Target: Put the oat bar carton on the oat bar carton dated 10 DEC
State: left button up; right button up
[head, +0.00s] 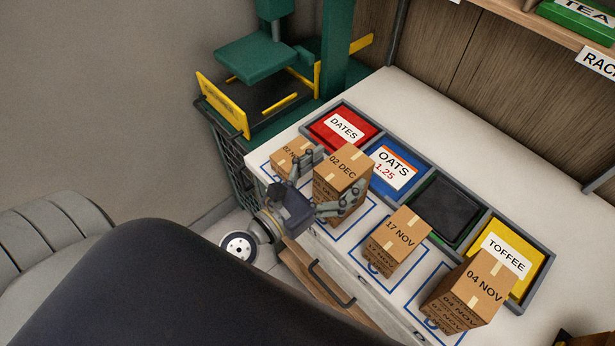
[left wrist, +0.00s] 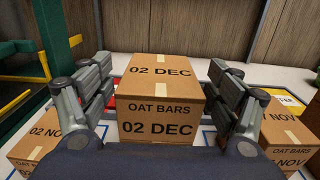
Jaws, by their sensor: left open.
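An oat bar carton labelled 02 DEC (head: 343,165) stands at the front of the white counter, before the oats bin. My left gripper (head: 331,180) is open, with its fingers on either side of this carton. The left wrist view shows the 02 DEC carton (left wrist: 160,100) between the fingers, with a visible gap on each side. No label reading 10 DEC is legible in either view. The lower part of the 02 DEC carton or stack is partly hidden by my gripper, so I cannot tell what is under it. My right gripper is not in view.
Other cartons stand left (head: 291,158) and right, labelled 17 NOV (head: 398,230) and 04 NOV (head: 480,285). Behind are bins for dates (head: 345,128), oats (head: 394,168) and toffee (head: 508,252), plus a dark one (head: 441,210). A green press (head: 262,60) stands at the left.

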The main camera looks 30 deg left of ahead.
pick_arm(q)
jog(key=b+v, duration=0.2)
jog(key=v, duration=0.1)
jog(key=b+v, duration=0.2)
jog(key=v, duration=0.2)
jog(key=shift+d+f, duration=0.1)
jog(key=shift+f, duration=0.1)
jog(key=shift+r+b+v, duration=0.25)
jog(key=shift+b+v, duration=0.5)
jog(key=shift+v, duration=0.45)
